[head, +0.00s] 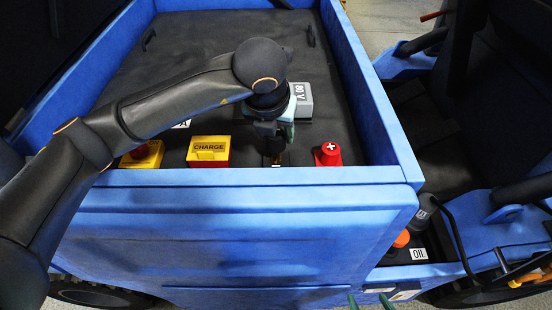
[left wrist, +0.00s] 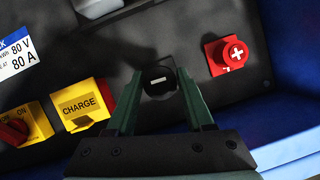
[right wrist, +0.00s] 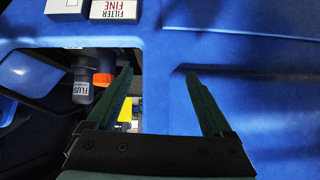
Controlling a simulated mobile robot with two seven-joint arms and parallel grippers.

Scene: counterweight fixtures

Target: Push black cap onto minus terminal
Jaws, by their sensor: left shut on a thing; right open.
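The black cap (left wrist: 158,80) with a white minus sign is between the fingertips of my left gripper (left wrist: 156,88), which is shut on it. In the head view my left gripper (head: 274,150) points down into the blue-walled compartment, near its front wall. A small brass-coloured spot, possibly the minus terminal (head: 276,161), shows just below the fingers. I cannot tell whether the cap touches it. The red plus cap (head: 328,154) stands to the right; it also shows in the left wrist view (left wrist: 230,54). My right gripper (right wrist: 160,84) is open and empty, outside the compartment by the blue body.
A yellow CHARGE block (head: 208,151) and a yellow block with a red knob (head: 143,154) stand left of my left gripper. The blue front wall (head: 240,178) is close. An orange cap (head: 401,239) sits lower right.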

